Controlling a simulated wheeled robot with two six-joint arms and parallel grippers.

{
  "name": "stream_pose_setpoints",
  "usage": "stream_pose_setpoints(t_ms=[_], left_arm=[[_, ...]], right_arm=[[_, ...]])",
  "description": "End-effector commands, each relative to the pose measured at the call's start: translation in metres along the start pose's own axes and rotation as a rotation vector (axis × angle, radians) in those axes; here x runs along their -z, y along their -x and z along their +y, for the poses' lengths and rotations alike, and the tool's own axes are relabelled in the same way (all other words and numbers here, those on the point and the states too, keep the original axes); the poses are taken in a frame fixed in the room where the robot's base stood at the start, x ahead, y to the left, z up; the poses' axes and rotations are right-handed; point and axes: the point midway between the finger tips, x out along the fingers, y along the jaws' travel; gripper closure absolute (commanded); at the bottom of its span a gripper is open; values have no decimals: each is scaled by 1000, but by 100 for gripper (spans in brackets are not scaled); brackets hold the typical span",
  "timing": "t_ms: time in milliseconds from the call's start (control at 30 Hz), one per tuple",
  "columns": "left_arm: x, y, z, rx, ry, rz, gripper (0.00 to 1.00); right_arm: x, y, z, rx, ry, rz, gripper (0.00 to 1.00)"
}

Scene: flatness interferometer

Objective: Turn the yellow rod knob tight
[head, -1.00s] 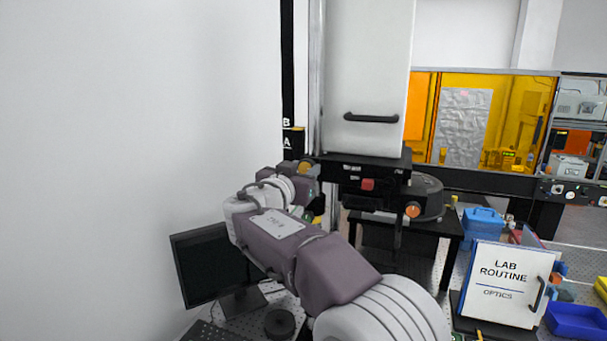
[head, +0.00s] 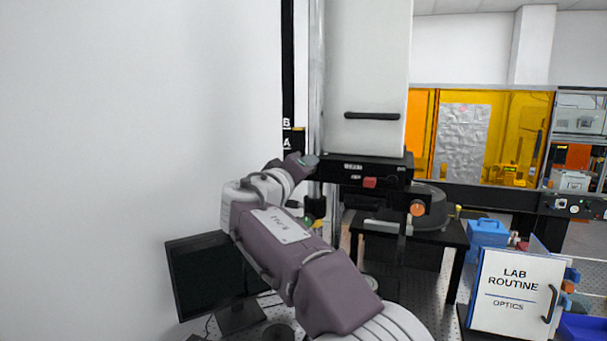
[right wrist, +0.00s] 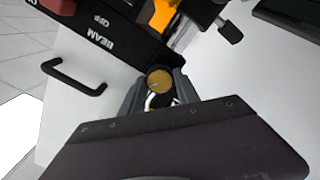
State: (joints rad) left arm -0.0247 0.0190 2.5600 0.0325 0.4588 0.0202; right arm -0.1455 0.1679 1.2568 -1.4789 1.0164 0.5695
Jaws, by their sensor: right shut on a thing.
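The yellow rod knob (right wrist: 159,81) is a small round dull-gold cap in the right wrist view, just above the dark gripper body. My right gripper (right wrist: 160,92) has one finger on each side of the knob and is shut on it. In the head view my right arm reaches up from the bottom to the column at the left of the instrument (head: 360,170). Its wrist hides the jaws there, and I cannot make out the knob. My left gripper is in no view.
The instrument has a tall white housing (head: 365,85) with a black handle, a red button (head: 369,183) and an orange knob (head: 417,209). A monitor (head: 205,275) stands left of my arm.

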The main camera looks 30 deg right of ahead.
Motion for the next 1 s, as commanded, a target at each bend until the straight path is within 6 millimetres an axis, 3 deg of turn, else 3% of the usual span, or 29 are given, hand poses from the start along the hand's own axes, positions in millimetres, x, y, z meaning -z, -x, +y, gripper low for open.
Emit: stream_pose_setpoints(t_ms=[500, 1000], left_arm=[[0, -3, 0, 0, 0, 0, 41], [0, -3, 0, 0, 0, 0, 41]], right_arm=[[1, 0, 1, -3, 391, 2, 100], [1, 0, 0, -3, 513, 2, 100]])
